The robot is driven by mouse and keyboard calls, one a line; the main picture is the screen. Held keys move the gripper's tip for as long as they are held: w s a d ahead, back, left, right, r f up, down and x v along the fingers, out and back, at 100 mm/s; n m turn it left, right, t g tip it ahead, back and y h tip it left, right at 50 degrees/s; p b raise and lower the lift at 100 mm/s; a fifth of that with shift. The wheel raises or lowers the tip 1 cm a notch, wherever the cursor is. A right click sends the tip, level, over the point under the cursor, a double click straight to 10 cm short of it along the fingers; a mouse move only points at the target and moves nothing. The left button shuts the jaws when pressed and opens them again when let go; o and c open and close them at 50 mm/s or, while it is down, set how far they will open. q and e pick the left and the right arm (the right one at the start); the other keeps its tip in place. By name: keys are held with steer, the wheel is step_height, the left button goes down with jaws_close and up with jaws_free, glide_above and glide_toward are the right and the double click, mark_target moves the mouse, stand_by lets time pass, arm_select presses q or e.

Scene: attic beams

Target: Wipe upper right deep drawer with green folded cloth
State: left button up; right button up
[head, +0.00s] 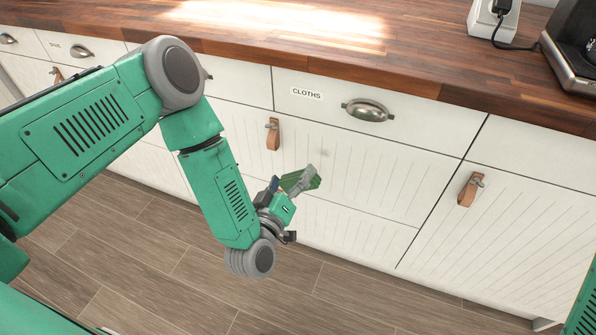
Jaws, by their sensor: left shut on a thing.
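The deep white drawer front (360,165) below the drawer labelled CLOTHS has vertical grooves and a leather pull at its upper left. A faint grey mark (325,153) shows on it. My left gripper (290,186) is in front of this drawer's lower part, shut on the green folded cloth (302,182). The fingers partly hide the cloth. I cannot tell whether the cloth touches the drawer front. My right gripper is out of view; only a bit of green arm shows at the lower right edge.
The leather pull (272,133) and the metal cup handle (368,109) stick out from the fronts. Another leather pull (470,189) is on the panel to the right. The wooden countertop (400,50) overhangs above. The plank floor (340,300) is clear.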

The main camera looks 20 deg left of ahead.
mark_target(323, 145)
arm_select(q)
steer(key=shift+w, duration=0.1)
steer(key=shift+w+r+b, duration=0.15)
steer(key=shift+w+r, duration=0.1)
steer(key=shift+w, duration=0.85)
steer(key=shift+w+r+b, duration=0.1)
steer(key=shift+w+r, duration=0.1)
steer(key=shift+w, duration=0.95)
steer(key=shift+w+r+b, duration=0.15)
steer(key=shift+w+r, duration=0.1)
steer(key=shift+w, duration=0.85)
steer(key=shift+w+d+b, duration=0.1)
steer(key=shift+w+b, duration=0.25)
steer(key=shift+w, duration=0.55)
steer(key=shift+s+d, duration=0.15)
steer(key=shift+d, duration=1.9)
